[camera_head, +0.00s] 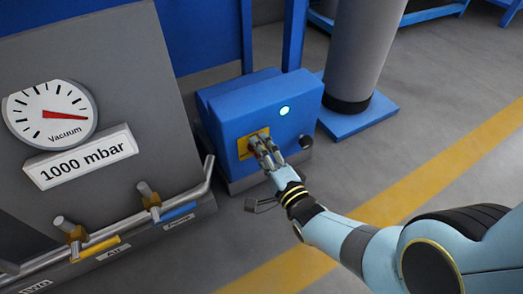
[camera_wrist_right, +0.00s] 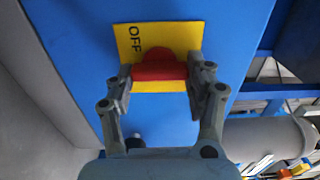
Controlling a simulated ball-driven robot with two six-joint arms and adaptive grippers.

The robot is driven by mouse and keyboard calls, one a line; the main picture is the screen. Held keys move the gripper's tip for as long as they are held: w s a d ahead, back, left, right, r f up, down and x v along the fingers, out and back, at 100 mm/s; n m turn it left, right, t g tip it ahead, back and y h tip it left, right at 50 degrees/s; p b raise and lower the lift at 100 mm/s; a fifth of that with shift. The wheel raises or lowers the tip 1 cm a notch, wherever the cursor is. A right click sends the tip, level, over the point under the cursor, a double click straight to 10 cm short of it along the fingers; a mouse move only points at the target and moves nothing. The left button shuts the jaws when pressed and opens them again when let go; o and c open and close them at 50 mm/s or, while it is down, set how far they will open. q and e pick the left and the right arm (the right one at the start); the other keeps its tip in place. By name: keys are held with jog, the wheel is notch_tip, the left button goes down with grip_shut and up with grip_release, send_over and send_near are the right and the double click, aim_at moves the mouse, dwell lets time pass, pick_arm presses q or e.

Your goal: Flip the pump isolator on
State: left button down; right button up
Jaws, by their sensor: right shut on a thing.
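The pump isolator is a red rotary handle (camera_wrist_right: 160,68) on a yellow plate (camera_wrist_right: 185,35) marked "OFF". The plate also shows in the head view (camera_head: 245,150), on the front of a blue box (camera_head: 235,112); there the handle is hidden behind my fingers. My right gripper (camera_head: 265,146) has its two fingers on opposite ends of the red handle and is shut on it, as the right wrist view (camera_wrist_right: 160,75) shows. The word "OFF" appears turned sideways near one end of the plate. My left gripper is not in view.
A green lamp (camera_head: 284,111) glows on the blue box, with a dark knob (camera_head: 306,142) at its right. A grey panel at left carries a vacuum gauge (camera_head: 50,114) and a "1000 mbar" sign (camera_head: 82,157), with pipes and valves below. A grey column (camera_head: 362,50) stands behind.

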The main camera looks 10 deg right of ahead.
jog(key=shift+s+f, duration=0.1)
dwell(0.4)
jog(key=o, duration=1.2)
jog(key=shift+d, duration=0.1)
